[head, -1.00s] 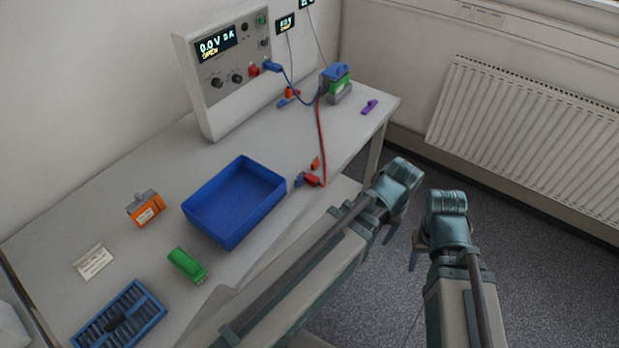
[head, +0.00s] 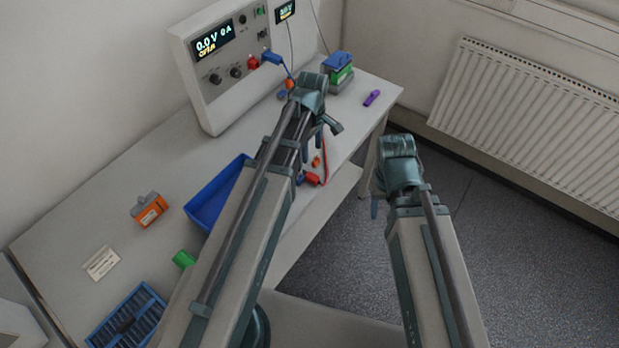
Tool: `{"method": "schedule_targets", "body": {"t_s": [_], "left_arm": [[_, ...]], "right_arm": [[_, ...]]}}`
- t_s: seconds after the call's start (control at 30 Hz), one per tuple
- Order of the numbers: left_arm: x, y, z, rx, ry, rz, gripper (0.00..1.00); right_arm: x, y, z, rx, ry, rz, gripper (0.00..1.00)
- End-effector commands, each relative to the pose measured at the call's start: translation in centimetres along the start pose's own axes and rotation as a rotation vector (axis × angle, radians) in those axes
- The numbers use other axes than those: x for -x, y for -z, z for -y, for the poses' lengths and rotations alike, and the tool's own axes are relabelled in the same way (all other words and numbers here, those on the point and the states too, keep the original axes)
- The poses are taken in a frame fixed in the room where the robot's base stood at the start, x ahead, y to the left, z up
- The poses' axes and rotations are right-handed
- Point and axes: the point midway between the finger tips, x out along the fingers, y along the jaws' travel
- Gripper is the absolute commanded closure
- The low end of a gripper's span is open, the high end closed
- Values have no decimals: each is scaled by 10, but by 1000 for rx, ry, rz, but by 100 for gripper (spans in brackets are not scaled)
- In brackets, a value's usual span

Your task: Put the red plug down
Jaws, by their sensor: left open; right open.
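The red plug (head: 313,178) lies on the table near its front right edge, on the end of a red cable (head: 325,163). My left gripper (head: 319,139) is over the table just above and behind the plug in the head view, open and empty, its fingers pointing down. They look apart from the plug, and part of the cable is hidden behind the gripper. My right gripper (head: 378,203) is open and empty, off the table's front edge over the floor.
A power supply (head: 217,65) stands at the back. A green and blue battery (head: 341,73) and a purple piece (head: 371,98) lie at the far right. A blue tray (head: 205,205), an orange battery (head: 149,209) and a blue rack (head: 127,321) are at left.

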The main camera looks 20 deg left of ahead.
Motion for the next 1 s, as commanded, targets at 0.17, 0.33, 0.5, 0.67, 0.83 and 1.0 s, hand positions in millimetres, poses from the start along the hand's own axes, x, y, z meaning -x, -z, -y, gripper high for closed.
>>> {"method": "schedule_targets", "body": {"t_s": [0.17, 0.33, 0.5, 0.67, 0.83, 1.0], "left_arm": [[-31, 0, 0, -1, 0, 0, 32], [-55, 0, 0, -2, 0, 0, 32], [-74, 0, 0, -2, 0, 0, 32], [-76, 0, 0, -2, 0, 0, 32], [-79, 0, 0, -2, 0, 0, 32], [-95, 1, 0, -2, 0, 0, 32]], "right_arm": [[-30, 2, 3, 2, 0, 0, 50], [-55, 3, 5, 1, 0, 0, 50], [-74, 4, 7, 0, 0, 0, 50], [-76, 5, 7, 0, 0, 0, 50], [-78, 5, 7, 0, 0, 0, 50], [-94, 6, 9, 0, 0, 0, 50]]}}
